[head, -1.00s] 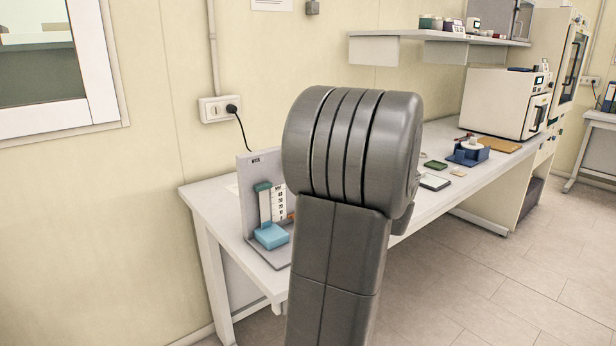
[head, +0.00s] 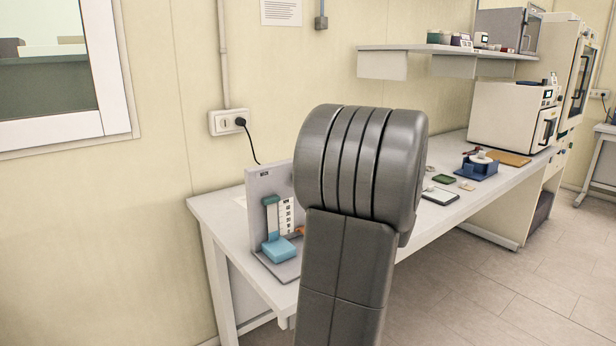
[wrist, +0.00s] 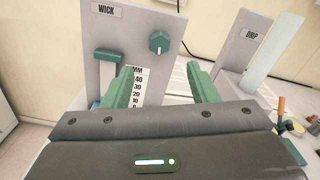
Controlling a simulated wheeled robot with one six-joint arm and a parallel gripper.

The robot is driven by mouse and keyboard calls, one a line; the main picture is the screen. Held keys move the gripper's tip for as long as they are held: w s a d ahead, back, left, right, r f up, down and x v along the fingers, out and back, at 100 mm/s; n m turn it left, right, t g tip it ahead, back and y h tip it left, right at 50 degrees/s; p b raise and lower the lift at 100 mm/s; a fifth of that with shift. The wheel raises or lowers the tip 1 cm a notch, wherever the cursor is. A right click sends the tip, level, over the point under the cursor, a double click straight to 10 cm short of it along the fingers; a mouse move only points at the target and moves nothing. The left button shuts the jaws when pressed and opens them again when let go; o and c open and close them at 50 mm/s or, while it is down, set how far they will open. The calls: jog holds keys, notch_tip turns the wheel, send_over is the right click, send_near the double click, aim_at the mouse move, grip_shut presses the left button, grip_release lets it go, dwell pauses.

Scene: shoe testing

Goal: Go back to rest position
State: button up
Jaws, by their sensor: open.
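In the wrist view my gripper (wrist: 163,85) shows two green fingers spread apart with nothing between them. It is open in front of a grey panel labelled WICK (wrist: 135,30), which has a scale in MM, a dark teal slider (wrist: 108,56) and a teal knob (wrist: 159,42). In the head view my grey arm stands in the middle and hides my gripper. A grey stand (head: 268,185) with a white scale and a light blue block (head: 279,250) is at the left end of the white bench (head: 222,212).
A second panel labelled DRIP (wrist: 250,38) stands at the right in the wrist view. Further along the bench are a blue tape dispenser (head: 477,168), a brown board (head: 510,159) and a white oven-like machine (head: 505,115). A shelf (head: 440,52) hangs above. Floor at the right is clear.

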jog(key=x, duration=0.9)
jog(key=shift+w+a+p, duration=0.15)
jog(key=shift+p, duration=0.2)
jog(key=b+v, duration=0.1)
jog(key=v, duration=1.3)
jog(key=w+a+n+b, duration=0.4)
jog(key=w+n, duration=0.1)
jog(key=n, duration=0.6)
jog(key=w+a+n+b, duration=0.4)
jog(key=w+n, duration=0.2)
jog(key=n, duration=0.4)
jog(key=shift+w+n+b, duration=0.15)
jog(key=shift+n+b, duration=0.25)
